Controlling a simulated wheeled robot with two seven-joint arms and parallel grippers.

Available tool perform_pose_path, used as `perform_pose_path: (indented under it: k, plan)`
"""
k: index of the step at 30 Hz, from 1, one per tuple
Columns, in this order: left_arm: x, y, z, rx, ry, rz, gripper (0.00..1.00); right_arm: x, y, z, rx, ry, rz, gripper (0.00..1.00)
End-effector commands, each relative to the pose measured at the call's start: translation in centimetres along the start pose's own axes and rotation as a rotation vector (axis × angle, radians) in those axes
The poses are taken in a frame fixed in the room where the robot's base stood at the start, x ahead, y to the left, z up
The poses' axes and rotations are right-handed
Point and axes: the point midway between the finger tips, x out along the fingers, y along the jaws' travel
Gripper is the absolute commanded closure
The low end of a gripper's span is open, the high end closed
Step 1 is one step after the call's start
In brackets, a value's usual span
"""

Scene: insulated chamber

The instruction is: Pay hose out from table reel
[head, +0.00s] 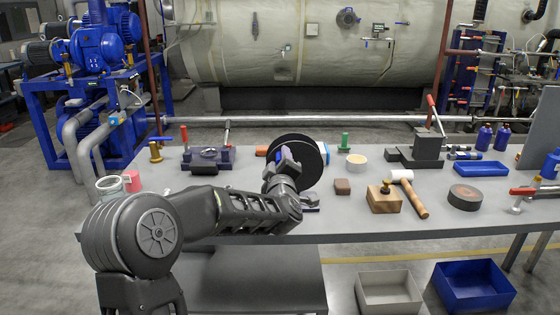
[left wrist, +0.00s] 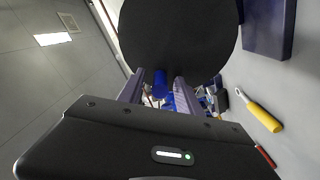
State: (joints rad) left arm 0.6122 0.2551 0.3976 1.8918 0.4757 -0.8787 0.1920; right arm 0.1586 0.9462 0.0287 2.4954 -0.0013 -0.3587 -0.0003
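The table reel shows as a large black disc (head: 308,160) standing upright at the middle of the table, with a white and blue edge at its right. In the left wrist view the black disc (left wrist: 180,35) fills the top middle. My left gripper (head: 287,158) is in front of the disc. Its two fingers (left wrist: 159,92) are apart, with a gap between them, and no clear grip on anything shows. A small blue part (left wrist: 160,82) shows in the gap; I cannot tell what it belongs to. No paid-out hose can be made out. My right gripper is not in view.
On the table (head: 240,222), a wooden block (head: 384,199), a mallet (head: 415,195) and a dark round puck (head: 464,197) lie right of the reel. A dark clamp block (head: 208,158) stands left. A grey bin (head: 390,292) and a blue bin (head: 472,287) are on the floor.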

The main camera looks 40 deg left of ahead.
Motion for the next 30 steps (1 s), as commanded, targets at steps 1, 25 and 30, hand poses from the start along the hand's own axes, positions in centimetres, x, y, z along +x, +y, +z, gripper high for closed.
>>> perform_pose_path:
  k: [1, 25, 30]
  plan:
    - [-0.01, 0.0, 0.0, 0.0, 0.0, 0.0, 0.62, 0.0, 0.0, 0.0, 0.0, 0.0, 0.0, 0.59]
    - [-0.04, 0.0, 0.0, 0.0, 0.0, 0.0, 1.0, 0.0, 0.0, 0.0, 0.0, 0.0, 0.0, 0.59]
    - [-0.04, 0.0, 0.0, 0.0, 0.0, 0.0, 1.0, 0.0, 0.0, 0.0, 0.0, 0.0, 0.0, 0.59]
